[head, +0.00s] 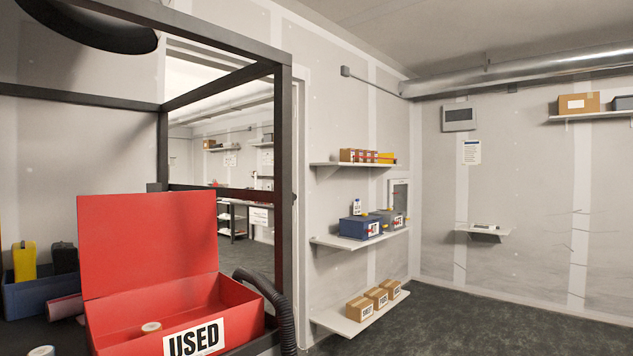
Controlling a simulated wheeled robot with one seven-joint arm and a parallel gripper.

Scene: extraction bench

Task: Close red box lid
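The red box (240,325) stands at the lower left on a dark bench, with a white "USED" label on its front. Its red lid (148,240) is open and stands up at the back, leaning slightly. A small round whitish item (151,327) shows inside the box, towards its left. My gripper is not in view.
A blue bin (32,294) with yellow and black items stands left of the box. A pink roll (65,306) and a whitish cylinder (42,351) lie nearby. A black hose (280,310) curves at the box's right. A dark frame (280,200) rises around the bench.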

